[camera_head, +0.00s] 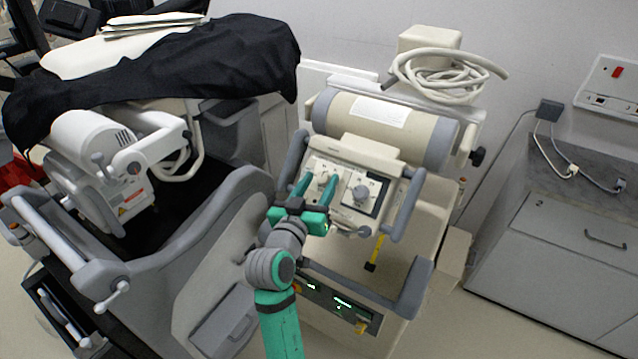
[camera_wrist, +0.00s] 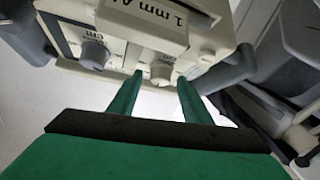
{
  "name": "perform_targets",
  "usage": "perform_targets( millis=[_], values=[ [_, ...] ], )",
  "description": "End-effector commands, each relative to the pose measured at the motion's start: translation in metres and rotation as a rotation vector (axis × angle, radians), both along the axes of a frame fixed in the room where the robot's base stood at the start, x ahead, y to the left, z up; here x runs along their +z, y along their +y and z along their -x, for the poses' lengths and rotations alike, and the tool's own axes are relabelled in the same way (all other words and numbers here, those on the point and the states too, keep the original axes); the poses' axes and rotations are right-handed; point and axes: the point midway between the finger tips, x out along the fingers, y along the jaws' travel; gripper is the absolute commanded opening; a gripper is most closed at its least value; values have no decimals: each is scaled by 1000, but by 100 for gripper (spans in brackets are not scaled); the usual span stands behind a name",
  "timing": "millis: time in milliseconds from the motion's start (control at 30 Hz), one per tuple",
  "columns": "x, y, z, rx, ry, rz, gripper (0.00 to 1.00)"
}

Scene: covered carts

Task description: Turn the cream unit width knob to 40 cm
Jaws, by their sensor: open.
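The cream unit (camera_head: 385,148) has a control panel facing me. A large grey knob (camera_head: 361,193) sits on a pale dial plate on the panel's right half. In the wrist view a grey knob (camera_wrist: 94,55) has a "cm" label beside it. A smaller pale knob (camera_head: 323,178) is left of the large one; it also shows in the wrist view (camera_wrist: 160,73). My gripper (camera_head: 318,182) is open, its green fingertips on either side of this smaller knob. I cannot tell whether they touch it. The scale numbers and any width label are too small to read.
Grey side handles (camera_head: 403,205) flank the panel. A yellow tape (camera_head: 376,252) hangs below it. A grey cart (camera_head: 215,215) with a white unit under a black cover (camera_head: 180,62) stands close on the left. A cabinet (camera_head: 560,245) is at the right.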

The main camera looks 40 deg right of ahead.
Motion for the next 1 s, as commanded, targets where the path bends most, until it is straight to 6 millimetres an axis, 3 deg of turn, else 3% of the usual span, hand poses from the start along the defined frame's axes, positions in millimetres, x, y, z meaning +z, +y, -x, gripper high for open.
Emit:
perform_targets(
  millis=[167, 333, 700, 1000],
  values=[
    [0, 0, 0, -1, 0, 0, 42],
    [0, -1, 1, -1, 0, -1, 3],
    [-1, 1, -1, -29, -25, -12, 3],
    [-1, 3, -5, -156, -157, -67, 3]
  ],
)
